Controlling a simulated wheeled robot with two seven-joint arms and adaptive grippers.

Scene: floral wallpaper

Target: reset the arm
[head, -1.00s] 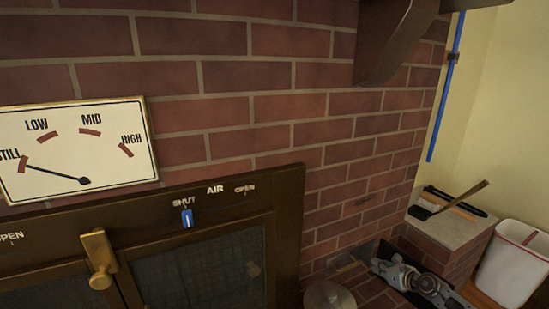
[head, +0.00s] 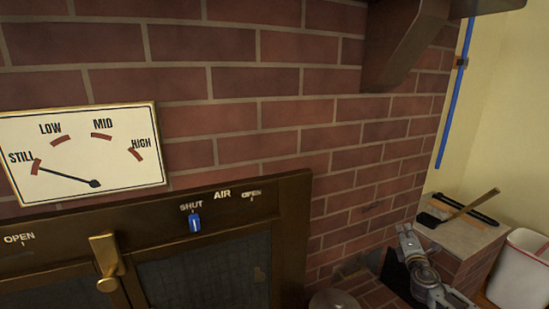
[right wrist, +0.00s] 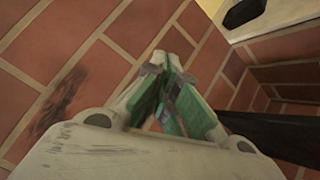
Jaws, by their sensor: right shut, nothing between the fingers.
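My right gripper (head: 404,232) shows at the lower right of the head view, in front of the brick wall and just left of a small brick ledge. It points up in the picture. In the right wrist view its green-padded fingers (right wrist: 168,62) meet at the tips, shut and empty, with brick beyond them. My left gripper is out of view.
The stove front (head: 160,240) has a brass latch (head: 106,262) and a blue slider (head: 195,222) under SHUT. A gauge (head: 85,150) hangs above. The ledge (head: 450,236) holds a dark shovel (head: 460,208). A white bin (head: 520,268) stands right.

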